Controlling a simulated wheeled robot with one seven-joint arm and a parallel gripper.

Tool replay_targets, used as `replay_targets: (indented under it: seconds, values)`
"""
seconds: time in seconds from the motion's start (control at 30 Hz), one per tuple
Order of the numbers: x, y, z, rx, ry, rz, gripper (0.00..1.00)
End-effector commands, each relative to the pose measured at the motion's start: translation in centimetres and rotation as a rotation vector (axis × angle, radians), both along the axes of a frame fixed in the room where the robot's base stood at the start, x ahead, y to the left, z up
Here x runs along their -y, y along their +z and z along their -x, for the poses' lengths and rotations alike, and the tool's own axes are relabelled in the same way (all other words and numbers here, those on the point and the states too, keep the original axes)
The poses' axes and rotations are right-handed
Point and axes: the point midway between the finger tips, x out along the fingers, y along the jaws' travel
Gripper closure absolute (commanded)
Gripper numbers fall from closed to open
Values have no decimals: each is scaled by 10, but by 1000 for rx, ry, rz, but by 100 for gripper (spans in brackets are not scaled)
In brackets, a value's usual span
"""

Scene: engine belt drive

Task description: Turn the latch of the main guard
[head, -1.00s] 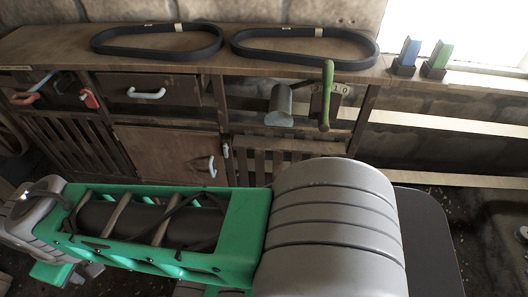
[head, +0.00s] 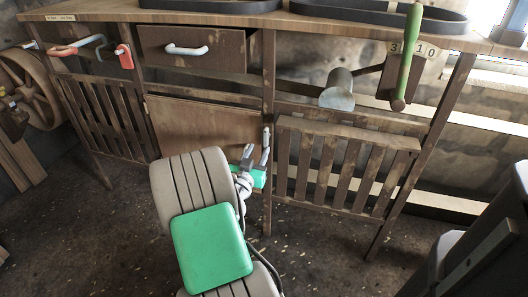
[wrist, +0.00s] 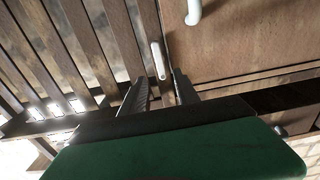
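The main guard (head: 200,122) is a flat brown wooden panel in the middle of the bench front; it also shows in the wrist view (wrist: 250,40). Its latch (head: 266,138) is a small pale bar on the post at the panel's right edge. In the wrist view the latch (wrist: 157,57) lies lengthwise between the panel and the slats. A white handle (wrist: 193,12) is on the panel; my arm seems to hide it in the head view. My gripper (wrist: 162,84) is open and empty, its fingertips either side of the latch's near end in the picture. Contact cannot be told.
A slatted panel (head: 340,165) stands right of the latch. Above are a drawer with a white handle (head: 186,50), a red handle (head: 124,56), a grey cylinder (head: 338,90) and a green lever (head: 408,55). Black belts (head: 210,5) lie on top. Floor before the bench is open.

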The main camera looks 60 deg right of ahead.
Motion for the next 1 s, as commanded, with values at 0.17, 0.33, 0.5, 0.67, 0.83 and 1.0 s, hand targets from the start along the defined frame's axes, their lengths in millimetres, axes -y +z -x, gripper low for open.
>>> replay_targets:
  seconds: [0.17, 0.33, 0.5, 0.67, 0.83, 1.0]
  values:
    - [35, 4, -4, 2, -6, 0, 63]
    - [61, 4, -9, 1, -3, 0, 63]
    - [68, 3, -11, 0, 0, -1, 63]
    - [68, 4, -12, 1, 1, -1, 63]
    - [68, 3, -12, 1, 1, -1, 77]
    - [68, 3, -12, 1, 1, -1, 91]
